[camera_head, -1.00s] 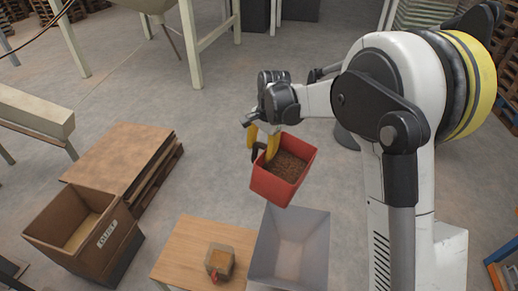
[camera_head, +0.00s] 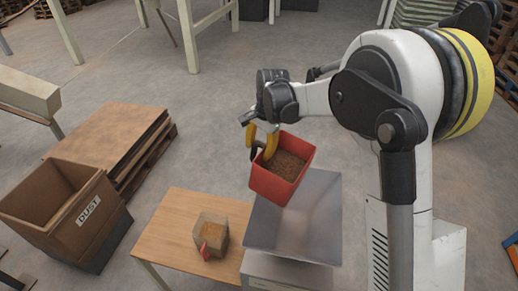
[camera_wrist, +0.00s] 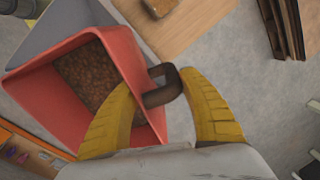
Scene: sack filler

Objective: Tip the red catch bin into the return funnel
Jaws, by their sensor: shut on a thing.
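The red catch bin (camera_head: 272,186) holds brown granular material and is held in the air near the far edge of the grey return funnel (camera_head: 310,217), partly overlapping it in the head view. My gripper (camera_head: 263,140) has yellow fingers shut on the bin's dark handle. In the wrist view, my gripper (camera_wrist: 160,115) is at the handle, and the red bin (camera_wrist: 130,58) hangs to its left with the brown material inside. The bin looks slightly tilted. Part of the funnel (camera_wrist: 60,25) shows beyond the bin. The funnel's visible inside looks empty.
A brown box labelled DUST (camera_head: 88,212) stands at the left. A pallet with a board (camera_head: 105,142) lies behind it.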

